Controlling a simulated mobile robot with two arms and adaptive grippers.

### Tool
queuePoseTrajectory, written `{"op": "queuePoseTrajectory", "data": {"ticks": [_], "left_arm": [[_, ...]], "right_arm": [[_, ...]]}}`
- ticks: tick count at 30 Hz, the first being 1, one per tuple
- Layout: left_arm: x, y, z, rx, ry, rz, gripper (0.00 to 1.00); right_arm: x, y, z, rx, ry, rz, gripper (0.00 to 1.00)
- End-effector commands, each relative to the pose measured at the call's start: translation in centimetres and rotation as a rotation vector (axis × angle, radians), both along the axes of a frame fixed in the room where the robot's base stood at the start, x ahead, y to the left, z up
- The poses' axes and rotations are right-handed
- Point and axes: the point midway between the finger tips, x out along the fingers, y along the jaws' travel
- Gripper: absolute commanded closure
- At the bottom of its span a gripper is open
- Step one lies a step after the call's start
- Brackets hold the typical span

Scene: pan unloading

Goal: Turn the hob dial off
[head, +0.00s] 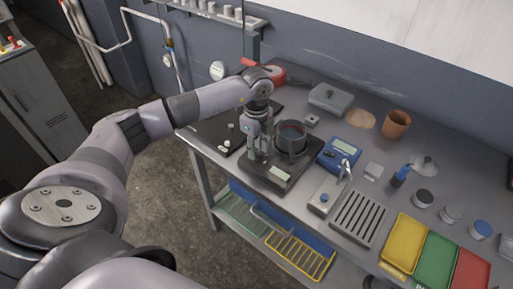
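The hob seems to be the dark, low unit (268,182) with a pale panel at its front, on the bench at the centre. A dark round pan (291,138) stands on it. My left gripper (257,160) points down at the hob's left part, just left of the pan. Its fingertips are small and dark against the unit, so their opening and any contact are unclear. I cannot make out the dial; the gripper may hide it. My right gripper is not in view.
A black board (208,132) with small white pieces lies left of the hob. A blue scale (340,154), a slotted metal tray (358,216) and a yellow tray (404,242) stand to the right. A grey lidded box (330,99) and a brown cup (396,124) are behind.

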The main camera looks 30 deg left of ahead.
Motion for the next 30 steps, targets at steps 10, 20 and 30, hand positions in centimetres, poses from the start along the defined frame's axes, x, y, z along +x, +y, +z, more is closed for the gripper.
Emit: {"op": "queuePoseTrajectory", "data": {"ticks": [10, 20, 30], "left_arm": [[0.1, 0.0, 7.0, 0.001, -0.005, 0.000, 0.71], [0.0, 0.1, 11.1, 0.001, -0.001, 0.001, 0.71], [0.0, 0.1, 11.4, 0.000, -0.001, 0.001, 0.71]], "right_arm": [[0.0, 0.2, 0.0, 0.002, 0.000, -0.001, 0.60], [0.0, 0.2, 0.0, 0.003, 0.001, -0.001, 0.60], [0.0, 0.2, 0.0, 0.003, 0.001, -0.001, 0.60]]}}
